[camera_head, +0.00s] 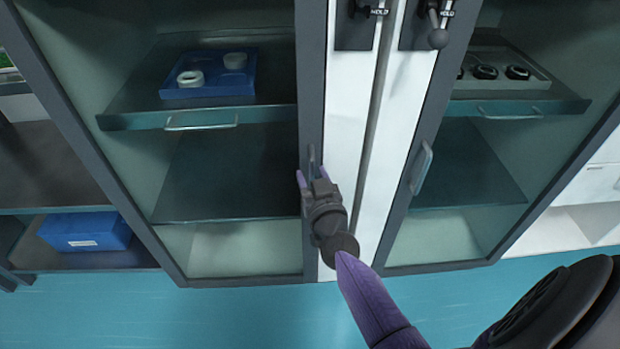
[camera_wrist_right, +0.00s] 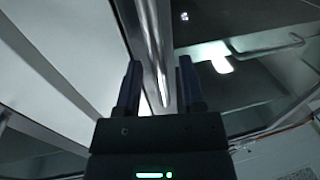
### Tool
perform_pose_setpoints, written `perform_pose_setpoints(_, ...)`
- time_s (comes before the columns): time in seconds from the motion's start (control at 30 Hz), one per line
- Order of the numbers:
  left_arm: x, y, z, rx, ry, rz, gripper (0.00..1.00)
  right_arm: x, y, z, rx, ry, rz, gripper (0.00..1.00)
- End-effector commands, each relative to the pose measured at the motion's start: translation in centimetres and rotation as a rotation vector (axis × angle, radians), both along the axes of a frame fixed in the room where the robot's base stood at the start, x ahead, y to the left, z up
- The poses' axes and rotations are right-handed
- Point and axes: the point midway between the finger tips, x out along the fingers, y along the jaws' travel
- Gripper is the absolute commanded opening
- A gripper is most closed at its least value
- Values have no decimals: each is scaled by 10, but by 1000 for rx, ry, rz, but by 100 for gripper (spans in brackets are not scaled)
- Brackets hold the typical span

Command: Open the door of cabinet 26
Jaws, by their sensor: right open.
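Two glass-fronted cabinets with dark frames stand side by side. No number 26 can be read on either. The left cabinet door (camera_head: 312,80) appears closed, and its upright handle (camera_head: 311,160) is on its right frame. My right gripper (camera_head: 309,172) is at this handle, pointing up toward the door. In the right wrist view its two fingers (camera_wrist_right: 158,85) are apart, with a shiny metal bar (camera_wrist_right: 153,50), likely the handle, running between them. Contact cannot be told. The right cabinet's handle (camera_head: 421,168) is free. My left gripper is out of view.
Dark latch plates (camera_head: 356,24) with knobs sit above on the white strip between the cabinets. A blue tray (camera_head: 210,74) with white rings is inside the left cabinet. A blue box (camera_head: 85,231) is on a low shelf at left. The teal floor (camera_head: 200,320) in front is clear.

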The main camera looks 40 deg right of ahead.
Motion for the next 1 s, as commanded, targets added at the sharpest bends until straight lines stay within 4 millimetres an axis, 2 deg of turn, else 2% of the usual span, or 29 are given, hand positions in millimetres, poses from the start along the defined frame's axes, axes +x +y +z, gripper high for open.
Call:
perform_pose_setpoints(0.3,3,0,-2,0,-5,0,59,5,-2,1,0,0,0,50)
perform_pose_setpoints(0.53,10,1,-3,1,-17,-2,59,4,-2,0,0,0,1,1)
perform_pose_setpoints(1.0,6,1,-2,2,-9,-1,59,4,-1,0,0,1,1,0)
